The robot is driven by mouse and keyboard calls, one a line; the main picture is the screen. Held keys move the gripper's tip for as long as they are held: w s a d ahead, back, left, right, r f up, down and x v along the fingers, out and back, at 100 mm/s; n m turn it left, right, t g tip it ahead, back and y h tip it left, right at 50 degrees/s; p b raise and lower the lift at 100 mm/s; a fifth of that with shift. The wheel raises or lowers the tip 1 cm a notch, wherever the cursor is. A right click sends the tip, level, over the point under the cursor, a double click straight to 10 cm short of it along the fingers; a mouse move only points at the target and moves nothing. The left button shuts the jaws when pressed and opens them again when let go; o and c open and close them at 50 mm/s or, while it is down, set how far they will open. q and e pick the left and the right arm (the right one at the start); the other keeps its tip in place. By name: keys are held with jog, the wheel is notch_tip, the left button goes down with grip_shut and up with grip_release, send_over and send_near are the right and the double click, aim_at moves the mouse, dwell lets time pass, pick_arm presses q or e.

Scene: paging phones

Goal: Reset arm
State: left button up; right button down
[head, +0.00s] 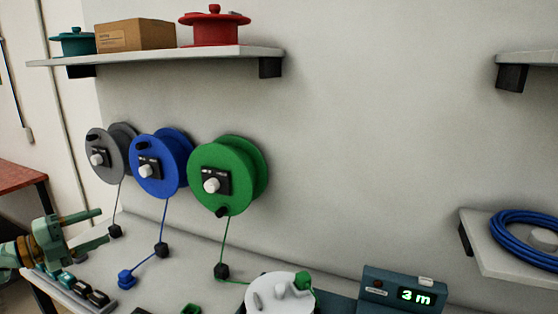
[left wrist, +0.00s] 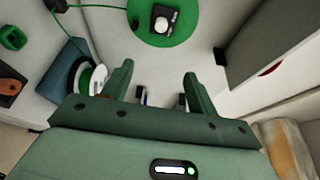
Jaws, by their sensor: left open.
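My left gripper (head: 97,226) is at the lower left of the head view, with its two fingers apart and nothing visible between them. It is left of the cord ends on the bench and below the grey reel (head: 101,160). In the left wrist view, the left gripper (left wrist: 158,70) also shows both fingers spread, with an empty gap. The green reel (left wrist: 163,25) shows beyond the fingertips there. My right gripper is in neither view.
A blue reel (head: 155,166) and a green reel (head: 222,172) hang on the wall above the bench (head: 185,262). Cords run down to small black blocks. A white round device (head: 268,296) and a "3 m" display (head: 402,291) stand at the front. Shelves (head: 160,57) jut out above.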

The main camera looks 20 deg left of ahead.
pick_arm(q)
jog(key=s+a+f+n+g+y, duration=0.1)
jog(key=s+a+f+n+y, duration=0.2)
jog(key=a+f+n+y, duration=0.45)
jog(key=s+a+f+n+y, duration=0.35)
jog(key=a+f, duration=0.25)
jog(key=f, duration=0.5)
jog(key=s+d+f+n+g+y, duration=0.1)
jog(key=s+d+f+n+g, duration=0.2)
jog(key=s+f, duration=0.7)
jog(key=s+d+f+n+g+y, duration=0.2)
jog(key=s+f+n+g, duration=0.3)
jog(key=f, duration=0.9)
jog(key=s+d+f+g+h, duration=0.3)
jog(key=s+d+f+g, duration=0.2)
jog(key=s+d+f, duration=1.35)
jog(key=s+d+h, duration=0.1)
jog(key=s+d, duration=0.1)
jog(key=d, duration=0.9)
jog(key=s+d+f+g+h, duration=0.1)
jog(key=s+d, duration=0.1)
jog(key=d, duration=0.9)
jog(key=shift+d+f+n+h, duration=0.25)
jog(key=shift+f+n+h, duration=0.05)
jog(key=shift+n+h, duration=0.1)
